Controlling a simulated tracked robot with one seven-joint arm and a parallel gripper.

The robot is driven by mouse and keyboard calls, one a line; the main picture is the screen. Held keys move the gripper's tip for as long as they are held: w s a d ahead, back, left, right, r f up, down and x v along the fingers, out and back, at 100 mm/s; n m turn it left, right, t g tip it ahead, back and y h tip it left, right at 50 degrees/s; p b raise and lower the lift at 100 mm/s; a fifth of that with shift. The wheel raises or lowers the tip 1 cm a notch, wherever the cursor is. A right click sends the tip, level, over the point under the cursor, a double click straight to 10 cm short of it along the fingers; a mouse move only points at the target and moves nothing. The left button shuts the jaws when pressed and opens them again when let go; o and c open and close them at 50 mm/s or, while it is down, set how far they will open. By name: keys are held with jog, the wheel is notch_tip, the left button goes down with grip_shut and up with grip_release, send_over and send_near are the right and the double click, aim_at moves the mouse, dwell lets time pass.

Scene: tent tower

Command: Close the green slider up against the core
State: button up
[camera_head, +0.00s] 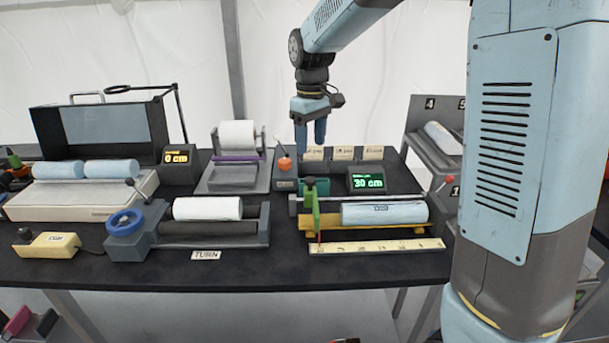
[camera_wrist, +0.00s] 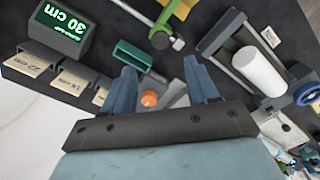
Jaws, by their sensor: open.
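The green slider (camera_head: 314,210) stands upright at the left end of the measuring rail, with a red pointer at its foot over the ruler (camera_head: 378,246). The pale blue labelled roll, the likely core (camera_head: 385,213), lies in a yellow cradle (camera_head: 345,225) to its right. A gap shows between the slider and the roll's left end. My gripper (camera_head: 311,140) hangs above and behind the slider, fingers down, open and empty. In the wrist view, my open fingers (camera_wrist: 160,80) point towards the bench, and a green bar, likely the slider (camera_wrist: 166,14), shows at the top edge.
A green display (camera_head: 367,182) reading 30 cm and a teal bracket (camera_head: 318,187) stand behind the rail. An orange knob (camera_head: 284,164) stands left of them. A cradle with a white roll (camera_head: 207,208) and blue handwheel (camera_head: 125,222) lies to the left.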

aim_at(310, 178)
notch_tip(310, 178, down, 10)
jog(key=shift+f, duration=0.15)
dwell(0.3)
jog(key=shift+c, duration=0.3)
grip_shut()
dwell(0.3)
